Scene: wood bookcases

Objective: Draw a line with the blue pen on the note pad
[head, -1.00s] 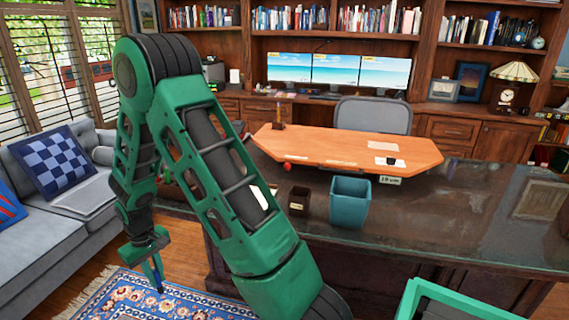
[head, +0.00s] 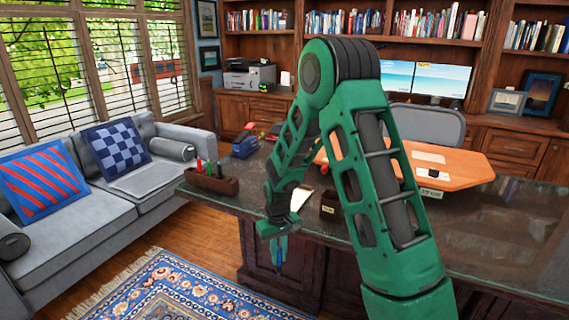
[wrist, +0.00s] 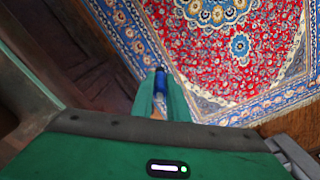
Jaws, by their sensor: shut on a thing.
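My gripper (head: 276,240) is in front of the near edge of the dark desk, below its top, fingers pointing down. It is shut on the blue pen (head: 279,264), which hangs tip down over the floor. In the wrist view the pen (wrist: 159,83) shows between the green fingers (wrist: 160,104). A white sheet (head: 299,199), likely the note pad, lies on the desk just above and behind my gripper. My arm partly hides it, so I cannot tell its full outline.
A grey sofa (head: 125,195) stands at left. A patterned rug (head: 165,292) covers the floor in front.

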